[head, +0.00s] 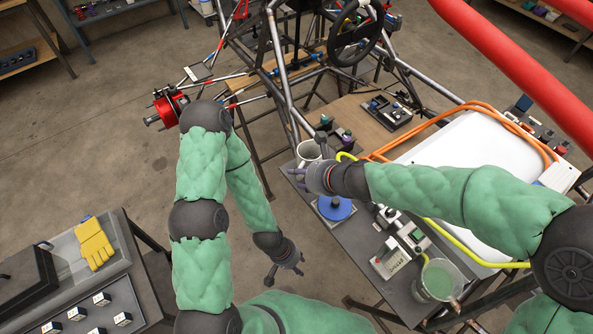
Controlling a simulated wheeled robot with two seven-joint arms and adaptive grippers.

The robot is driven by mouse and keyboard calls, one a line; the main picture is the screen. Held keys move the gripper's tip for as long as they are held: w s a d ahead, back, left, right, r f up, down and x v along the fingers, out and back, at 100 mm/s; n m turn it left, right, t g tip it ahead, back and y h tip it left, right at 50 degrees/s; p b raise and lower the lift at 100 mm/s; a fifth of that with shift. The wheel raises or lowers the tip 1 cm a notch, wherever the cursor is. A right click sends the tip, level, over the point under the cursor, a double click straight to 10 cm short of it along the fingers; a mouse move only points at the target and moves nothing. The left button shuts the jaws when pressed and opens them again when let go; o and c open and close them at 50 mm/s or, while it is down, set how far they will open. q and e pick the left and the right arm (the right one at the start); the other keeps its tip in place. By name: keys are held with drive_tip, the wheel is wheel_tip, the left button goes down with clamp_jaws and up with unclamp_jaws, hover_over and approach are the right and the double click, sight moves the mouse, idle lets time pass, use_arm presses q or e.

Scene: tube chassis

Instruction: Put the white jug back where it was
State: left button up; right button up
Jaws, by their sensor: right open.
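The white jug (306,149) stands at the far left corner of the grey workbench (345,232), partly hidden by my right gripper. My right gripper (307,155) is open at the jug, one finger towards its right side and the other near its lower left. I cannot tell whether the fingers touch it. My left gripper (284,277) hangs low over the floor, left of the workbench, and looks open and empty.
A blue round object (336,208) sits on the bench just below my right gripper. A clear jug of green liquid (438,280) stands near the front. The tube chassis (290,75) rises behind.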

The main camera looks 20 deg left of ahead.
drive_tip(key=p+v, duration=0.4)
drive_tip(key=v, duration=0.4)
